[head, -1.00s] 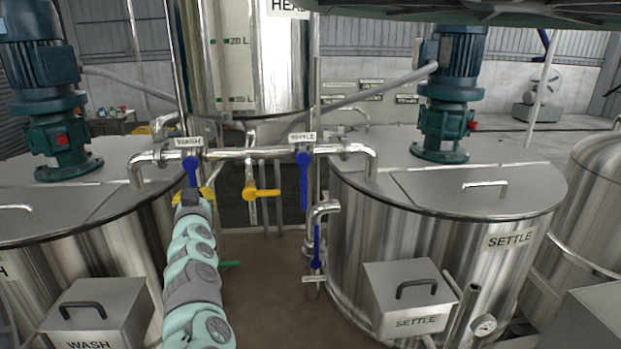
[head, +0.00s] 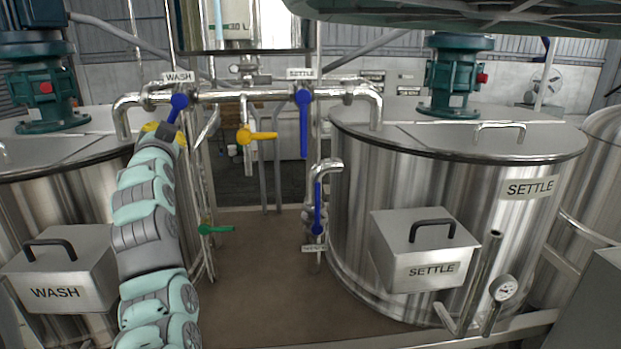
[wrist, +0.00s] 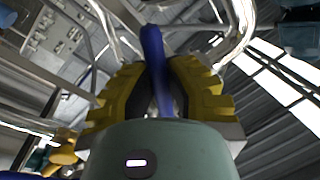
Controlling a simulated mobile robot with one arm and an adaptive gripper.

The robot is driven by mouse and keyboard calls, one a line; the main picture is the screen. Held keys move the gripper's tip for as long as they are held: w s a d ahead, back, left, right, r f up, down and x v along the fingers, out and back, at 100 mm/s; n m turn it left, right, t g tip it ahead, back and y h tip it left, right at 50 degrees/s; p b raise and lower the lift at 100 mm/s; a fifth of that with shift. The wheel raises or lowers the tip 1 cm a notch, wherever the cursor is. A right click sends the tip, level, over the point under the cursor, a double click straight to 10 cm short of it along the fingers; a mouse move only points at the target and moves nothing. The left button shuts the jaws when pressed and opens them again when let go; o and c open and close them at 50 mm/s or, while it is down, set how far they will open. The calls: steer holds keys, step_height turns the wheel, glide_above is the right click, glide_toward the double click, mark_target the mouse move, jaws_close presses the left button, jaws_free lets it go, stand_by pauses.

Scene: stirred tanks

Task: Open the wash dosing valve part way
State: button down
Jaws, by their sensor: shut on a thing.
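The wash dosing valve has a blue lever (head: 178,104) under the WASH label (head: 178,77) on the steel overhead pipe. The lever slants down and to the left. My gripper (head: 163,131), with yellow fingers, is shut on the lever's lower part. In the wrist view the blue lever (wrist: 153,50) runs between the two yellow fingers of my gripper (wrist: 160,90). The lever's lower end is hidden by the fingers in the head view.
The blue settle lever (head: 304,125) hangs straight down to the right. A yellow lever (head: 258,136) points right between them. The wash tank's box (head: 88,255) and a green lever (head: 216,229) are lower down. Open floor lies between the tanks.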

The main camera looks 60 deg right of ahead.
steer(key=shift+w+a+r+m+b, duration=0.15)
steer(key=shift+m+b, duration=0.25)
steer(key=shift+b, duration=0.65)
steer(key=shift+r, duration=0.1)
steer(key=c, duration=0.9)
jaws_free()
steer(key=shift+c, duration=0.2)
steer(key=v, duration=1.2)
